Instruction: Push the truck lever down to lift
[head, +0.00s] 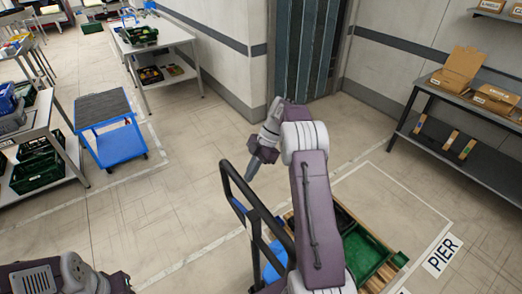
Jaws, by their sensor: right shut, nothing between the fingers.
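The truck's dark handle frame (262,205) rises at the bottom centre of the head view, with blue truck parts (270,255) below it. I cannot make out a separate lever; part of the truck is hidden by my right arm. My right gripper (251,173) is shut and empty, pointing down just beside the upper end of the handle frame. I cannot tell whether it touches the frame. Part of my left arm shows at the bottom left, but its gripper is not in view.
A wooden pallet (398,262) with green crates (368,258) is beside the truck, near the PIER floor marking (442,255). A blue cart (110,130) stands at the left. A table with cardboard boxes (458,70) is at the right. The floor left of the truck is clear.

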